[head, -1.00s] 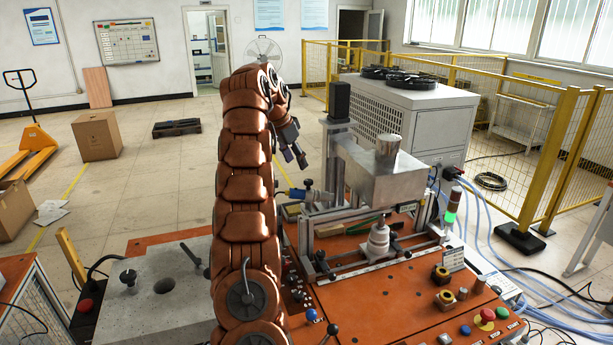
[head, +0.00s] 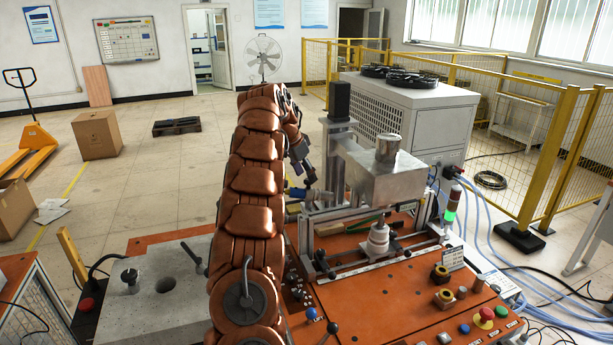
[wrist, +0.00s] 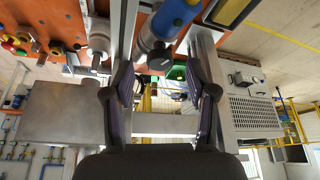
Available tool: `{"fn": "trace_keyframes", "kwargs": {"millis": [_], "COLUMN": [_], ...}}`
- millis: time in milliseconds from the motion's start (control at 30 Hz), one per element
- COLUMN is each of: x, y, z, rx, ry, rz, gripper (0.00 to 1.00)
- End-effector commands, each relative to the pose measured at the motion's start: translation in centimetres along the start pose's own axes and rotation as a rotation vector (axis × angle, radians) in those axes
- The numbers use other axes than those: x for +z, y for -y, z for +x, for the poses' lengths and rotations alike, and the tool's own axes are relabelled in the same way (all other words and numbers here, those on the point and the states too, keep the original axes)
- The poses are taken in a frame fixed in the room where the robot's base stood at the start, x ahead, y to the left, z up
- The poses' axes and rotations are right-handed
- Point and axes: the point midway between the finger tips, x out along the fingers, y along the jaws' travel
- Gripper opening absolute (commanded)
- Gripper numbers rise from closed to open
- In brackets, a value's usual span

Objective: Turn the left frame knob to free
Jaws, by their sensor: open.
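The frame (head: 308,235) stands on the orange bench top. A small black knob (head: 321,262) sits at its front left end; I cannot tell for sure whether this is the left frame knob. My gripper (head: 308,178) is behind and left of the frame, beside its upright post, partly hidden by my arm. In the wrist view, my gripper (wrist: 163,85) is open, with its two fingers apart and nothing held. A blue and grey cylinder (wrist: 168,22) with a dark end lies just beyond the fingertips.
A metal box (head: 385,175) sits over the frame, close to the gripper. A white cooling cabinet (head: 430,120) stands behind the bench. A grey block (head: 150,310) is at the left. Yellow fencing (head: 570,130) closes off the right.

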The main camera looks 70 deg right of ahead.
Motion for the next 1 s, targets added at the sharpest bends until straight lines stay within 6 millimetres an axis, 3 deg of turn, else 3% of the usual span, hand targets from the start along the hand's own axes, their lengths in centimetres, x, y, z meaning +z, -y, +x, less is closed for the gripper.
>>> {"fn": "trace_keyframes", "kwargs": {"millis": [300,667,1000], "x": [0.0,0.0,0.0], "y": [-0.1,-0.1,-0.1], "z": [1.6,1.8,1.8], "rx": [0.001,0.0,0.0], "ry": [0.001,0.001,0.001], "rz": [0.0,0.001,0.001], "gripper": [0.57,0.56,0.2]}}
